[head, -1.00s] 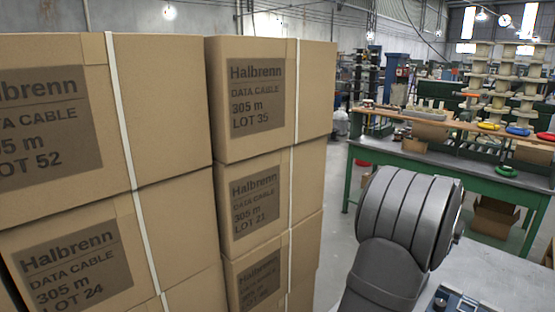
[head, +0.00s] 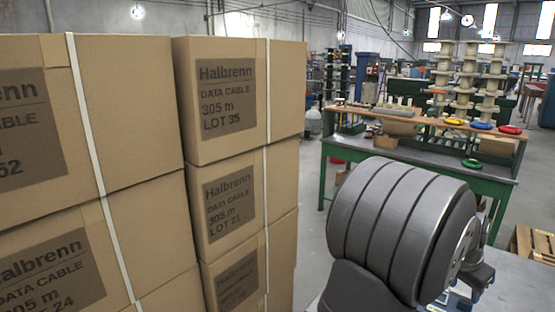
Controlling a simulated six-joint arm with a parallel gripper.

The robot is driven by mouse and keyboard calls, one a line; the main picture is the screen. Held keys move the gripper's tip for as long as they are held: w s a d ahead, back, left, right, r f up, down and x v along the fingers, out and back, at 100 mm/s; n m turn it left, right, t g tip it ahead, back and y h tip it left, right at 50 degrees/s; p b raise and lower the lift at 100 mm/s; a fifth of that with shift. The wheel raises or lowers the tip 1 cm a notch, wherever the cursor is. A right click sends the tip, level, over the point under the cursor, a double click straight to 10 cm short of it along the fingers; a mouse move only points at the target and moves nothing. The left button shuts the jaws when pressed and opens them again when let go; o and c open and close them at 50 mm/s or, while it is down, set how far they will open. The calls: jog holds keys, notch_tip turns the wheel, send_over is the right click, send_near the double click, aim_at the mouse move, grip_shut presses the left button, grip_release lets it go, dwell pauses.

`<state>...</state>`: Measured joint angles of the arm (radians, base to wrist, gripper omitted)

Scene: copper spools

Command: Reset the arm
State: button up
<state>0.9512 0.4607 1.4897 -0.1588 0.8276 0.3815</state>
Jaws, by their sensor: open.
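My arm shows at the lower right of the head view as a large grey, rounded, ribbed joint with a darker link below it. It stands over a grey surface, to the right of the stacked boxes. My gripper is not clearly visible; the joint hides what lies behind it.
Tall stacks of strapped cardboard cable boxes (head: 285,105) fill the left side, close to my arm. A green workbench (head: 325,180) with spools stands behind, with a wooden pallet (head: 530,245) at the right. Grey floor (head: 316,160) is open between boxes and bench.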

jog(key=s+a+f+m+g, duration=0.25)
jog(key=s+m, duration=0.25)
jog(key=s, duration=1.3)
jog(key=shift+t, duration=0.35)
jog(key=w+f, duration=0.1)
jog(key=w+a+f, duration=0.1)
jog(key=w+f, duration=0.1)
jog(key=shift+w, duration=0.25)
